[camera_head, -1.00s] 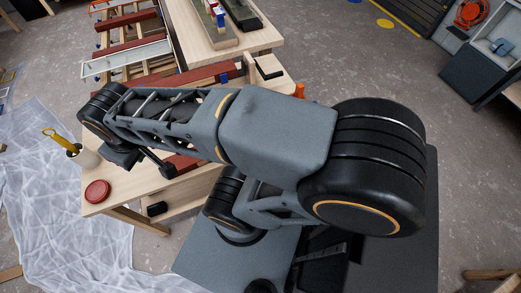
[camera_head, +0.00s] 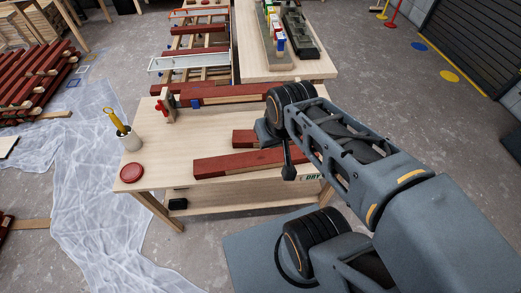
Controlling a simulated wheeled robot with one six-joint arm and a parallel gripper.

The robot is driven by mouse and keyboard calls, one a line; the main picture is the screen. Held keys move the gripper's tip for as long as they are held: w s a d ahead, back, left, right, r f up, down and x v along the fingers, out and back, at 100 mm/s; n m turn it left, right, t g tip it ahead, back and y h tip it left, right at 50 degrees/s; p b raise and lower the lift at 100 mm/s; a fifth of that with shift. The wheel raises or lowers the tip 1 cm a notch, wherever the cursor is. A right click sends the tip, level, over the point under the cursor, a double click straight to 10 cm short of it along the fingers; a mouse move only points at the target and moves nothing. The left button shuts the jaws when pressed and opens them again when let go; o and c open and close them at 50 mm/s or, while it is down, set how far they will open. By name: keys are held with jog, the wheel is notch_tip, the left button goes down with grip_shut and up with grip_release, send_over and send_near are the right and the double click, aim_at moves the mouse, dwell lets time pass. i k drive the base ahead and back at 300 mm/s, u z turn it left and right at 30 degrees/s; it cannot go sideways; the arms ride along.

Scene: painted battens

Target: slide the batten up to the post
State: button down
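Several dark red painted battens lie on the pale wooden bench. The long front batten (camera_head: 235,164) lies slightly tilted across the bench. A shorter-looking batten (camera_head: 243,138) lies behind it, its right part hidden by my arm. Another long batten (camera_head: 225,92) lies along the back edge, its right end behind my wrist. A small wooden upright with a red clamp (camera_head: 165,107) stands at the back left; I cannot tell whether it is the post. My gripper (camera_head: 288,172) points down at the right part of the front batten. Its fingers are mostly hidden, and contact is unclear.
On the bench (camera_head: 165,165), a white cup (camera_head: 129,137) with a yellow-handled tool and a red lid (camera_head: 131,173) stand at the left. A rack (camera_head: 200,45) with battens and a second table (camera_head: 252,66) stand behind.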

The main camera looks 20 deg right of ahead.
aim_at(233, 164)
jog(key=i, duration=0.15)
jog(key=u, duration=0.25)
jog(key=k, duration=0.45)
jog(key=u, duration=1.6)
jog(key=i, duration=1)
jog(key=u, duration=0.1)
